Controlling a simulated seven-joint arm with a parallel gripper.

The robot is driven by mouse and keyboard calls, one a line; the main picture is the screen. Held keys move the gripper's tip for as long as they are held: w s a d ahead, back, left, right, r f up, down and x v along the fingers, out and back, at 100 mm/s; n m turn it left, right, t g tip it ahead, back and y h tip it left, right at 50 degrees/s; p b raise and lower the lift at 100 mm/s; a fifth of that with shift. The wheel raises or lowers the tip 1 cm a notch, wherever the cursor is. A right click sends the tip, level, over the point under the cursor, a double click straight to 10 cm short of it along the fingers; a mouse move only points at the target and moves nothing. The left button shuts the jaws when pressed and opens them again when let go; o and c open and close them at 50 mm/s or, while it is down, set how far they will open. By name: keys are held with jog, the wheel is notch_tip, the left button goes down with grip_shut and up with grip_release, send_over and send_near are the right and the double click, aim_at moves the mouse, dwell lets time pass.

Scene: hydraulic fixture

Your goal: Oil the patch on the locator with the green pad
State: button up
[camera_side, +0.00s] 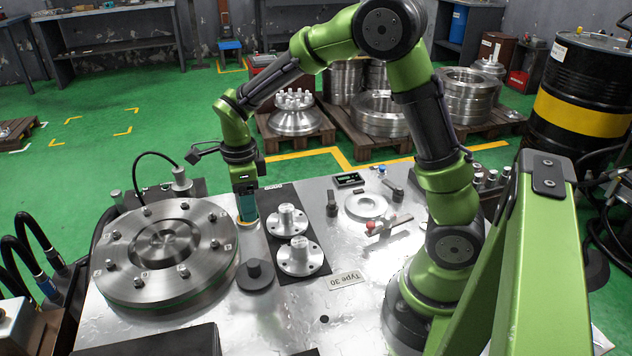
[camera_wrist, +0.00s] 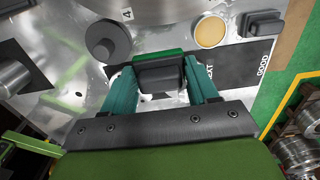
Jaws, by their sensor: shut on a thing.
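My gripper (camera_wrist: 165,75) has teal fingers, shut on the dark holder of the green pad (camera_wrist: 160,55). The pad's green edge faces the large disc in the wrist view. In the side view my gripper (camera_side: 246,208) is between the large bolted metal disc (camera_side: 165,245) and two silver flanged parts (camera_side: 287,220); the pad is not distinct there. A round tan-faced piece (camera_wrist: 210,31) lies just beyond the pad, apart from it in the wrist view. I cannot tell which part is the locator, and no patch is clearly identifiable.
A black stepped round piece (camera_side: 256,275) stands near the disc; it also shows in the wrist view (camera_wrist: 107,40). A dark block (camera_wrist: 262,22) sits beside the tan piece. A dark strip (camera_wrist: 235,65) is marked GOOD.

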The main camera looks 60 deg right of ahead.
dwell(0.4)
jog(key=w+d, duration=0.2)
jog(key=w+d+f, duration=0.1)
jog(key=w+d, duration=0.1)
jog(key=w+d+f, duration=0.1)
jog(key=d, duration=0.1)
jog(key=shift+w+d, duration=0.1)
jog(key=shift+w, duration=0.3)
jog(key=shift+w+f, duration=0.15)
jog(key=shift+f, duration=2.7)
jog(key=shift+f, duration=0.6)
notch_tip(320, 180, up, 7)
dwell(0.7)
